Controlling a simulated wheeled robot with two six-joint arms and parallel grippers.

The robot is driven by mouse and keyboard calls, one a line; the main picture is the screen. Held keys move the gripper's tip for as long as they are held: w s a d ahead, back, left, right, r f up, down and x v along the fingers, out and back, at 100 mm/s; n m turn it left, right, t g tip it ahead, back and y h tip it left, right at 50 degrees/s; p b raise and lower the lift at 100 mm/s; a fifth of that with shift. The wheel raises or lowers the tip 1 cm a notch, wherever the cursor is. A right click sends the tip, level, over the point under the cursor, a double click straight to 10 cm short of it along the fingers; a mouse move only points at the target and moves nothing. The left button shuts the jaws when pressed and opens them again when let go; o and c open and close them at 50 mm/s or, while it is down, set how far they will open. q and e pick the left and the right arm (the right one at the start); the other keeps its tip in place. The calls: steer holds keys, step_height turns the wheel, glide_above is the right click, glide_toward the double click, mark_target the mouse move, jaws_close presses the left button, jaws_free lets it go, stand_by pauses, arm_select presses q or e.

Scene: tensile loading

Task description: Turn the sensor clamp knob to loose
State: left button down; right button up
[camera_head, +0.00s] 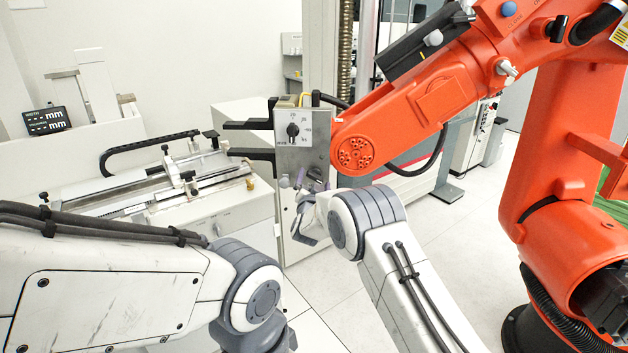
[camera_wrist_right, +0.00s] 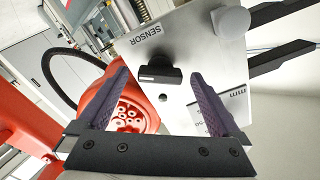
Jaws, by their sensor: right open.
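The sensor clamp knob (camera_wrist_right: 158,75) is a black bar-shaped knob on the grey metal panel (camera_wrist_right: 190,45), beside the printed word SENSOR. In the wrist view it lies between the purple fingertips of my right gripper (camera_wrist_right: 160,72), which is open with a gap around the knob. No grip on it shows. In the head view my right gripper (camera_head: 306,184) is at the lower part of the panel (camera_head: 312,153), and the dark knob (camera_head: 315,173) is partly hidden there. My left arm enters at lower left; its gripper is out of view.
A black dial (camera_head: 292,130) with numbers sits higher on the panel. Black jaws (camera_head: 248,154) stick out left of it. The orange robot arm (camera_head: 420,105) reaches close to the panel's right side. A bench device (camera_head: 150,190) stands at left. Floor (camera_head: 440,235) shows at right.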

steer(key=c, duration=1.4)
